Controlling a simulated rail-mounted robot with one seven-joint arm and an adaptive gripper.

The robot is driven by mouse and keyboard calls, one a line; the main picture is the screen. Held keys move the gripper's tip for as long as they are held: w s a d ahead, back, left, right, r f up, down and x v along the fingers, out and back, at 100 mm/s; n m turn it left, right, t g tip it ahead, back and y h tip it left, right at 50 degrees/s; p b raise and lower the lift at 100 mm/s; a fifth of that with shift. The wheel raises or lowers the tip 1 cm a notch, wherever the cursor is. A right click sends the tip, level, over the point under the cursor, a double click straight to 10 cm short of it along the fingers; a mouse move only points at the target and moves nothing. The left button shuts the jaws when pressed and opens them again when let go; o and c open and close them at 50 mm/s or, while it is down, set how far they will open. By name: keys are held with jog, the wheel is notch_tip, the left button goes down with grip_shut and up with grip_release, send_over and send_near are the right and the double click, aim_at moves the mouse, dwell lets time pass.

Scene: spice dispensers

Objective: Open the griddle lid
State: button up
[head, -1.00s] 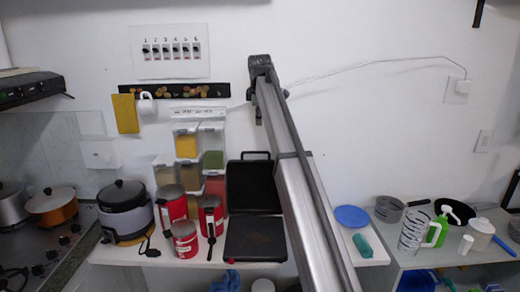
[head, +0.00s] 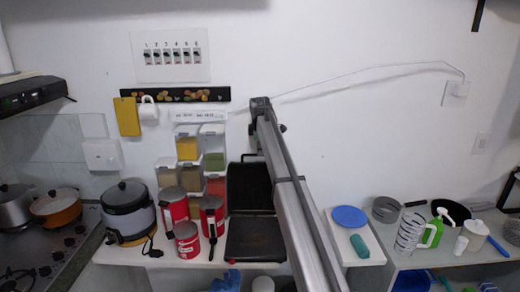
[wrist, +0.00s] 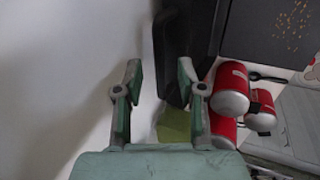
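The griddle stands on the white counter with its dark lid (head: 250,187) raised nearly upright near the wall and its black base plate (head: 255,238) flat in front. My arm covers part of its right side. In the wrist view the lid (wrist: 172,45) is a dark slab beyond my right finger, and the base plate (wrist: 265,35) bears small crumbs. My gripper (wrist: 158,88) is open with nothing between its fingers, close to the upright lid. Whether the right finger touches the lid, I cannot tell. In the head view my gripper's fingers are hidden behind the arm.
Red canisters (head: 173,207) and stacked spice dispensers (head: 190,178) stand left of the griddle, beside a rice cooker (head: 128,208). A blue plate (head: 350,216) and a teal object (head: 360,246) lie to the right. The wall is close behind the griddle.

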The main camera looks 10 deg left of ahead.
jog(key=shift+p+x, duration=0.3)
jog(key=shift+x, duration=1.15)
grip_shut()
jog(key=shift+s+f, duration=0.1)
jog(key=shift+s, duration=0.2)
jog(key=s+b, duration=0.1)
jog(key=s+t+b, duration=0.1)
jog(key=s, duration=0.1)
jog(key=s+t+b, duration=0.1)
jog(key=s, duration=0.1)
jog(key=shift+s+d+r, duration=0.15)
jog(key=shift+d+r, duration=0.2)
